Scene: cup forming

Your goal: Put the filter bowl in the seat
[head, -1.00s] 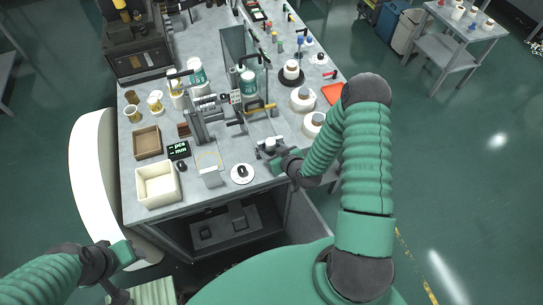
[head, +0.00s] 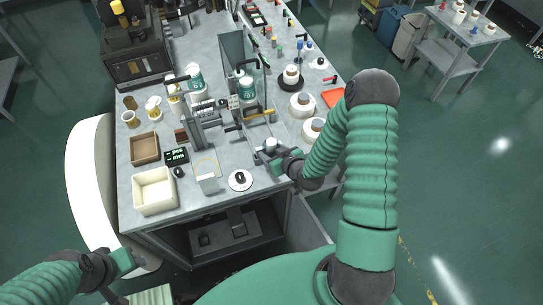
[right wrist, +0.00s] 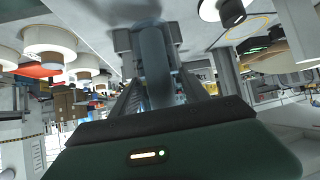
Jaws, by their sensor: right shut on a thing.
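My right gripper (head: 266,152) is over the front right part of the bench, shut on a small grey-white cylindrical piece (head: 271,145), which I take to be the filter bowl. In the right wrist view a grey rounded piece (right wrist: 156,65) sits between the fingers. The seat cannot be told for certain; a grey metal fixture with posts (head: 205,130) stands just left of the gripper, and the held piece is apart from it. My left gripper (head: 130,262) is low at the left, away from the bench, and its fingers are not clear.
White rolls (head: 302,104) stand behind the gripper. A clear panel (head: 233,50) rises at the back.

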